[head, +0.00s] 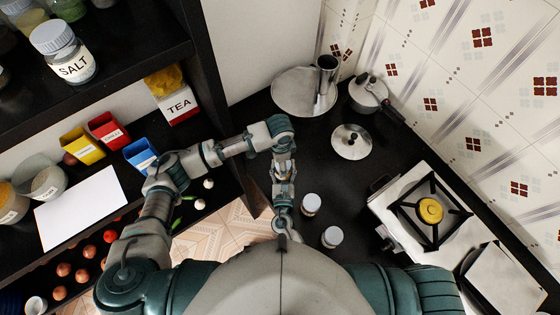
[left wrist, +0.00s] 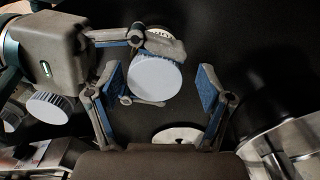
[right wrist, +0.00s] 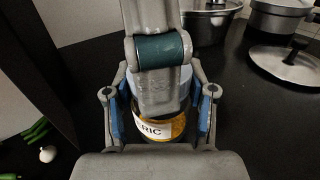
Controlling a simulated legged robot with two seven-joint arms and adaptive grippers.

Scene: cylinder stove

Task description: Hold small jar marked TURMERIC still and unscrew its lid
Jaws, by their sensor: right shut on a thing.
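In the head view my left gripper (head: 284,190) is over the counter, and the jar is too hidden there to make out.
Two white-lidded jars (head: 311,203) (head: 332,236) stand on the dark counter close by. A stove (head: 430,210) is at the right. A pot lid (head: 351,142), a pressure cooker (head: 368,93) and a large pan (head: 303,90) are at the back. Shelves (head: 130,45) stand at the left.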

